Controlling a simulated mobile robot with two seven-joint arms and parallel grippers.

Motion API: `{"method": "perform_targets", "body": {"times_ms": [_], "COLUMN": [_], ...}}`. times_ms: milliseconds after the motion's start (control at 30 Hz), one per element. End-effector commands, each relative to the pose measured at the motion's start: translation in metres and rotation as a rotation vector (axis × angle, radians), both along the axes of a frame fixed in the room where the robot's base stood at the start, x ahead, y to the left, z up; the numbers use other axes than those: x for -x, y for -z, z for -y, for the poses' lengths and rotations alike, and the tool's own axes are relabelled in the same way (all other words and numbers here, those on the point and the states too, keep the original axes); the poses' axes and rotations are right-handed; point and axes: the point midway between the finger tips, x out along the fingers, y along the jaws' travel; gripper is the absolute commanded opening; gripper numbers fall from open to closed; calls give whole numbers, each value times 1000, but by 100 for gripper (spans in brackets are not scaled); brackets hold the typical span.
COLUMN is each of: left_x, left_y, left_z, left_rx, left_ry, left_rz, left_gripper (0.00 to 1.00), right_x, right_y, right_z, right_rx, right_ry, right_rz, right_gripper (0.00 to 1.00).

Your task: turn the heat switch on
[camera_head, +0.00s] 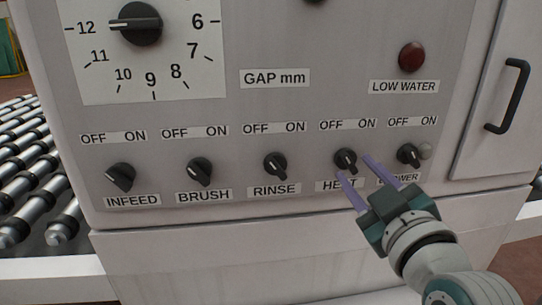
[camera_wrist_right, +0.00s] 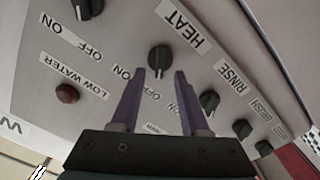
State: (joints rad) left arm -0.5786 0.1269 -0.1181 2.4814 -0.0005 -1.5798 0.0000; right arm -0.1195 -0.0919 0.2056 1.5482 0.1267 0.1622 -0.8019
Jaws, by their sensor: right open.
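The heat switch (camera_head: 345,160) is a small black rotary knob on the grey panel, above the label HEAT and below the words OFF and ON. It also shows in the right wrist view (camera_wrist_right: 159,58). I cannot tell clearly which word its pointer faces. My right gripper (camera_head: 354,167) comes from the lower right, with its two purple fingers apart. In the wrist view the gripper (camera_wrist_right: 159,74) is open and empty, and the knob appears just beyond and between the fingertips. Contact cannot be made out. My left gripper is not in view.
The blower knob (camera_head: 409,155) is close on the right, and the rinse knob (camera_head: 275,165) is on the left. Brush (camera_head: 199,171) and infeed (camera_head: 120,176) knobs are further left. A red low water lamp (camera_head: 412,57) is above. A roller conveyor (camera_head: 30,170) is at left.

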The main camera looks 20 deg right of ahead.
Motion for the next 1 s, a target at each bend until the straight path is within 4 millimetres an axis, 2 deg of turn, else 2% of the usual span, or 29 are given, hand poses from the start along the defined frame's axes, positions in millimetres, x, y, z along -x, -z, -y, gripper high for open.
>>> {"method": "perform_targets", "body": {"times_ms": [100,200,533,933,1000], "left_x": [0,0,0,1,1], "left_y": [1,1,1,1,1], "left_z": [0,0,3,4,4], "left_rx": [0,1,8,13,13], "left_ry": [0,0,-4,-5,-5], "left_rz": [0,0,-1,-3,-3], "left_gripper": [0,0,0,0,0], "right_x": [-16,-23,-26,-25,-25], "right_y": [0,0,0,0,0], "right_z": [4,6,6,6,6], "right_rx": [-2,-1,-1,-1,-1], "right_ry": [0,0,1,0,0], "right_rz": [2,0,-1,-1,-1], "right_gripper": [45,45,45,0,0]}}
